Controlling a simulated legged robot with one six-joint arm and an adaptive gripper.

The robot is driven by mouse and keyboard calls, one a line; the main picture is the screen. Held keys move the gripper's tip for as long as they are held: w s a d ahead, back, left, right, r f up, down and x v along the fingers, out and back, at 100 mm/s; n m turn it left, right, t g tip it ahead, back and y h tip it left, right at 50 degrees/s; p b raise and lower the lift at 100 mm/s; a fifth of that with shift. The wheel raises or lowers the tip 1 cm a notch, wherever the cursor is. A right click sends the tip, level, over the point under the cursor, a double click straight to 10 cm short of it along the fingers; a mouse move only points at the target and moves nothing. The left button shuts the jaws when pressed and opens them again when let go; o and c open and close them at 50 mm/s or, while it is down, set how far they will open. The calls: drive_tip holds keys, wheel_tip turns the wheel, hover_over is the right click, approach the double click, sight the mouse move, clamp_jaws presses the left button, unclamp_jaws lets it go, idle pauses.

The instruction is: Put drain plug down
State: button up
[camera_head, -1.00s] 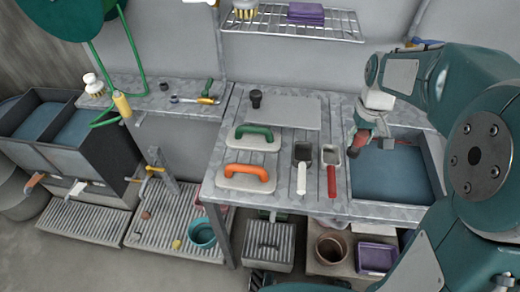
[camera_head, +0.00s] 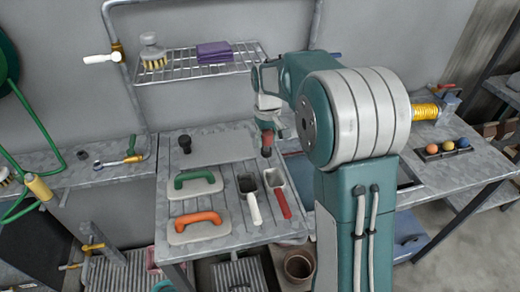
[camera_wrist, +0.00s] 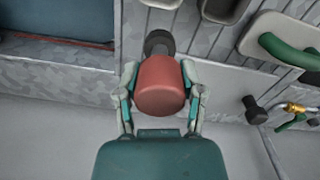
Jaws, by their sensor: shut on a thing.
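My gripper (camera_wrist: 160,78) is shut on a drain plug with a rounded red end (camera_wrist: 160,88) and a dark end that points away from the wrist. The same plug shows small in the head view (camera_head: 267,143). It appears above the back of the metal counter (camera_head: 240,146), behind the two scoops; its exact height is hard to tell. A black, knob-like plug (camera_head: 185,144) stands on the counter further left, and also shows in the wrist view (camera_wrist: 254,110).
A scoop with a white handle (camera_head: 249,196) and one with a red handle (camera_head: 277,192) lie in front. Green-handled (camera_head: 195,184) and orange-handled (camera_head: 200,226) floats lie left. A wire shelf (camera_head: 200,68) hangs above. The sink basin (camera_wrist: 55,55) is beside the counter.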

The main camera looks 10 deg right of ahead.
drive_tip(key=w+d+f, duration=0.1)
drive_tip(key=f, duration=0.1)
drive_tip(key=w+d+f, duration=0.1)
drive_tip(key=w, duration=0.1)
drive_tip(key=shift+f, duration=0.4)
drive_tip(key=f, duration=0.1)
drive_tip(key=a+f, duration=0.2)
drive_tip(key=shift+w+f, duration=0.25)
drive_tip(key=shift+d, duration=0.55)
drive_tip(key=o, duration=1.2)
drive_tip(key=shift+d, duration=0.15)
drive_tip(key=shift+a, duration=0.45)
wheel_tip(320, 180, up, 12)
drive_tip(key=s+r+t, duration=0.2)
drive_tip(key=s+r, duration=0.4)
drive_tip(key=s, duration=0.2)
drive_tip(key=s+m+t, duration=0.1)
drive_tip(key=s, duration=0.7)
drive_tip(key=s+m+t, duration=0.1)
drive_tip(key=s, duration=0.7)
drive_tip(key=s+m+t, duration=0.1)
drive_tip(key=s, duration=0.7)
drive_tip(key=shift+t, duration=0.3)
